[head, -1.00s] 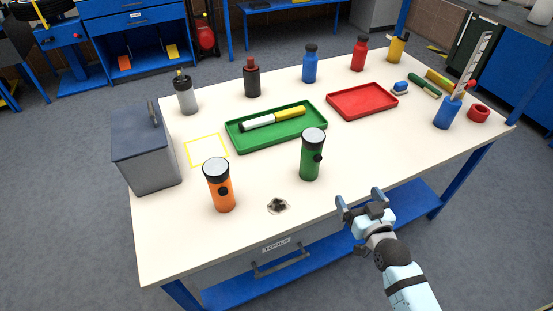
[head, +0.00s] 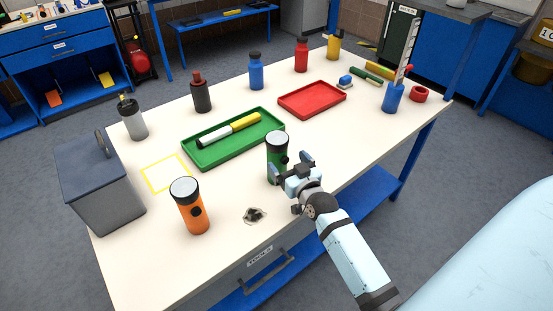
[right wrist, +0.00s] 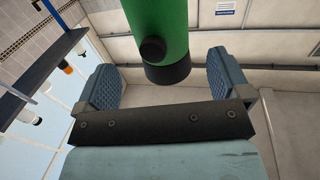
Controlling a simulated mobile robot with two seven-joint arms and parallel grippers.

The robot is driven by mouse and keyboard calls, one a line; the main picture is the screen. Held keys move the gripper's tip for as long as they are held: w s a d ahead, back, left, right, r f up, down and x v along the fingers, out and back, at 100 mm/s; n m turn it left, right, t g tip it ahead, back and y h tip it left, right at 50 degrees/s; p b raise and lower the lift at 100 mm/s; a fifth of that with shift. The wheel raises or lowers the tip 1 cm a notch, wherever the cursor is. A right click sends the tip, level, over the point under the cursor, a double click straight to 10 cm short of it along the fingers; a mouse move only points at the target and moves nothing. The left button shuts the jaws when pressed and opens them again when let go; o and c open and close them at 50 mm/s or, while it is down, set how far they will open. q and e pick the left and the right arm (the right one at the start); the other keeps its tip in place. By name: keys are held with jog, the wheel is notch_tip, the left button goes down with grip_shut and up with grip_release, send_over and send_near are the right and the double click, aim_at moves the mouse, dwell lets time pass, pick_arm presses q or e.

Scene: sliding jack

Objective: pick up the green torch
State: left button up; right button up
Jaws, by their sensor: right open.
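The green torch (head: 277,148) stands upright on the white table, with a black button on its side. My right gripper (head: 291,167) is open at the torch's near right side, its fingers pointing toward it. In the right wrist view the torch (right wrist: 160,25) shows between the two open finger pads (right wrist: 163,82), with clear gaps on both sides. The gripper partly hides the torch's lower part in the head view. My left gripper is out of view.
A red tray (head: 312,99), several bottles and a grey box (head: 98,188) stand around.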

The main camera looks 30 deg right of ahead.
aim_at(282, 156)
jog(key=w, duration=0.5)
jog(key=shift+w+d, duration=0.2)
jog(key=shift+w, duration=0.1)
jog(key=c, duration=1.1)
